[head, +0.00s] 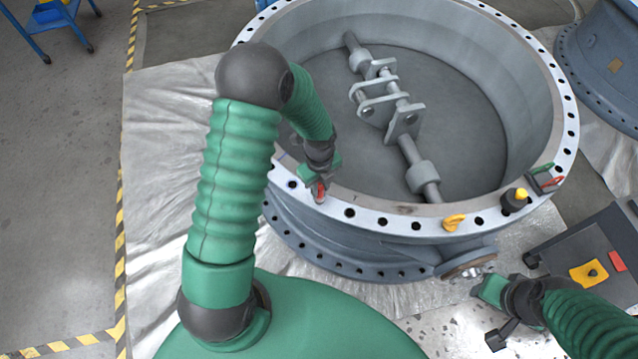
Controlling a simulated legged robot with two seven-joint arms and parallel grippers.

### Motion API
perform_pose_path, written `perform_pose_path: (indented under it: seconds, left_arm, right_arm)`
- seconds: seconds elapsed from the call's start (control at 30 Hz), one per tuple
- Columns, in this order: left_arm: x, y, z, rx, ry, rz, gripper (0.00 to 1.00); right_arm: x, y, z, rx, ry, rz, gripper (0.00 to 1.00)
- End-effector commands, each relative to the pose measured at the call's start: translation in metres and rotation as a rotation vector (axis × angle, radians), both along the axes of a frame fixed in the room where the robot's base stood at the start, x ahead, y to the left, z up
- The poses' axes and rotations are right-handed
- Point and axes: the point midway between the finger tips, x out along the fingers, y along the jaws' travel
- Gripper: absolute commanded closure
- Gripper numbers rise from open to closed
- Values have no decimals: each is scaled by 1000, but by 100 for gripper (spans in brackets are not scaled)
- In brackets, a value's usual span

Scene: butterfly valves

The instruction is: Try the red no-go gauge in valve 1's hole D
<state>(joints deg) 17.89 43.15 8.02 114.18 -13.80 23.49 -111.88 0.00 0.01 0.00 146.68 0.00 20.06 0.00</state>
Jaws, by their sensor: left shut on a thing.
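The large grey valve (559,120) lies flat with its bolt-hole flange facing up and its disc and shaft inside. My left gripper (319,184) is over the near-left part of the flange rim. It is shut on a small red piece, the red gauge (320,194), which stands at the flange face by a bolt hole. I cannot tell how far the gauge sits in the hole, and no hole letters are readable. My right gripper (482,287) is low at the right, outside the valve; its fingers are too small to judge.
On the right rim are a yellow tag (454,222), a dark piece with a yellow top (515,200), and green (543,168) and red (552,182) pieces. A dark cart (570,243) stands at lower right. A second valve (598,70) is at upper right.

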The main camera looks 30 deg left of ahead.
Motion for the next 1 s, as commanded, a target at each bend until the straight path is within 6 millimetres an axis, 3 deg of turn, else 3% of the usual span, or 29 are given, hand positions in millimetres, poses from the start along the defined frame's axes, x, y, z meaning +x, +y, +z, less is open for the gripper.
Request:
perform_pose_path:
  seconds: [1.0]
  left_arm:
    - [-1,0,-2,0,0,1,100]
  right_arm:
    - [0,0,5,0,0,0,64]
